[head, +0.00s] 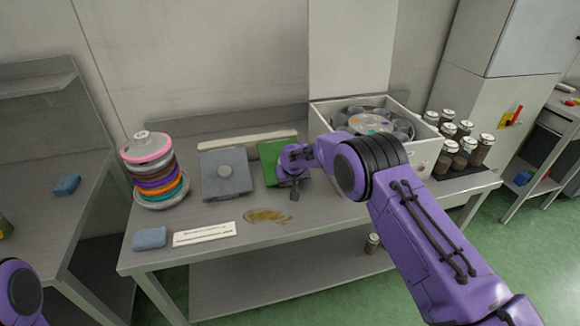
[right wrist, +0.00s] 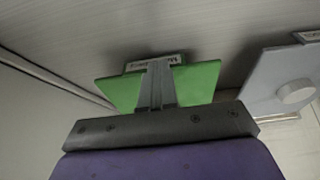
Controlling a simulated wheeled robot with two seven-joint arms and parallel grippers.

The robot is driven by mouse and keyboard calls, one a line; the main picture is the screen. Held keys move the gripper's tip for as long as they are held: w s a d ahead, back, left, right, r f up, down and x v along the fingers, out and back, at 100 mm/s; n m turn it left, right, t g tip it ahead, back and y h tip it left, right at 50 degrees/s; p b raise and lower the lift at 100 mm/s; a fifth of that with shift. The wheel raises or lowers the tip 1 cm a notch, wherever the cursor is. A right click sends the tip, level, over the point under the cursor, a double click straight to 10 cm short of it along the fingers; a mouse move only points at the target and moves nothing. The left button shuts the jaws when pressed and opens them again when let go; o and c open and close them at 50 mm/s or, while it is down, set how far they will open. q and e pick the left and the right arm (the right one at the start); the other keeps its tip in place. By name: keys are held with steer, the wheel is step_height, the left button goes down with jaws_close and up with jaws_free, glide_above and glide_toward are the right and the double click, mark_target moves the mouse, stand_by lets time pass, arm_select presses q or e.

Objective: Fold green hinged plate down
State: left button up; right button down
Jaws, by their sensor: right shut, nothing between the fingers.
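The green hinged plate (head: 268,160) is on the metal table beside a grey plate. My right arm and hand cover its right part in the head view. The green also shows on both sides of my fingers in the right wrist view (right wrist: 198,80), with a small label by its edge. I cannot tell its exact tilt, and its hinge is hidden. My right gripper (head: 294,189) is shut and empty, its fingers in front of the plate; they also show in the right wrist view (right wrist: 159,72). Contact cannot be made out. My left gripper is out of view.
The grey plate (head: 226,185) with a round knob lies left of the green one. A stack of coloured discs (head: 154,175), a blue sponge (head: 150,238) and a white label strip (head: 204,235) are farther left. An open drawer box (head: 325,112) and several jars (head: 468,145) stand right.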

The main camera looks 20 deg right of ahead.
steer(key=r+p, duration=0.4)
steer(key=shift+s+a+p, duration=0.1)
steer(key=shift+s+p, duration=0.3)
steer(key=b+v, duration=0.3)
steer(key=v, duration=0.7)
steer(key=shift+s+f, duration=0.15)
steer(key=shift+s, duration=0.2)
steer(key=shift+f, duration=0.1)
